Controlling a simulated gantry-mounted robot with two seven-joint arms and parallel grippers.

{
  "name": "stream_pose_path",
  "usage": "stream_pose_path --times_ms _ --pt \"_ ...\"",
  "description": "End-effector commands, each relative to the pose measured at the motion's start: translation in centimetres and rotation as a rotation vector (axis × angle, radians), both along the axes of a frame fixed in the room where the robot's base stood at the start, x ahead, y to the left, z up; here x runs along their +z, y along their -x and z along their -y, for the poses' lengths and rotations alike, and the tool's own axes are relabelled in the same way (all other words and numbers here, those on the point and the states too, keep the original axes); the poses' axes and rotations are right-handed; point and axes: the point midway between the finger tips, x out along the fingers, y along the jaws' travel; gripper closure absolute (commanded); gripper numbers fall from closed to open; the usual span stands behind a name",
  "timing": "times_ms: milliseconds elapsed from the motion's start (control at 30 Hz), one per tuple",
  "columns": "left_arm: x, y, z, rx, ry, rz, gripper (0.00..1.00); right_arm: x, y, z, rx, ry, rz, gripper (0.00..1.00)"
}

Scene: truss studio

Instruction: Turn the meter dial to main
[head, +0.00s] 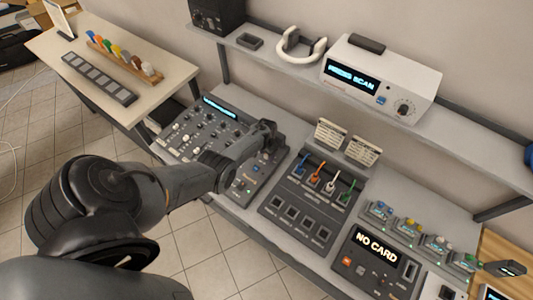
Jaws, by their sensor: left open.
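A white box (378,82) with a lit display reading partly "SCAN" stands on the shelf. A round dark dial (403,109) sits at the lower right of its front, with a small blue button to its left. I cannot read the dial's markings or where it points. A grey mixing console (172,143) with several knobs and a lit strip lies on the desk below. My left gripper (268,134) is open over the console's right part, well left of and below the white box. Its fingers are small and dark here. My right gripper is out of view.
A panel (269,208) with coloured cables lies right of the console, and a panel reading "NO CARD" (347,267) beyond it. Headphones (289,57) and a dark speaker-like box (206,14) are on the shelf. A side table (55,42) stands at left.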

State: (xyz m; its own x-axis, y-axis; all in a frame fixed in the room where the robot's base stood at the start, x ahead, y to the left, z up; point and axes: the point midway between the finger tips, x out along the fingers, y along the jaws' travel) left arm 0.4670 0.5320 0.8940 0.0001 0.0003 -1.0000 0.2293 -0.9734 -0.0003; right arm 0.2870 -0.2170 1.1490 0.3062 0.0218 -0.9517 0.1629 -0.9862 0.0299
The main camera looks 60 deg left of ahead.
Motion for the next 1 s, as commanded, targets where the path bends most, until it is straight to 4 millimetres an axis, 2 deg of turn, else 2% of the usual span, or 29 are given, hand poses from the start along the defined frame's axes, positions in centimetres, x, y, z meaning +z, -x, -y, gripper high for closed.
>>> stream_pose_path --times_ms 267,533,700,1000 --pt "1.5 0.0 0.0 0.0 0.0 0.0 0.45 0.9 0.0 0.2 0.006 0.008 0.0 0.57" --pt "5.6 0.0 0.0 -0.001 -0.001 0.002 0.45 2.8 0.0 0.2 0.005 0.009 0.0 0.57" --pt "8.0 0.0 0.0 -0.001 -0.001 0.002 0.45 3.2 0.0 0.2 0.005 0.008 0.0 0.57" --pt "10.5 0.0 0.0 0.0 -0.001 0.001 0.45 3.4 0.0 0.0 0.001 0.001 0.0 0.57"
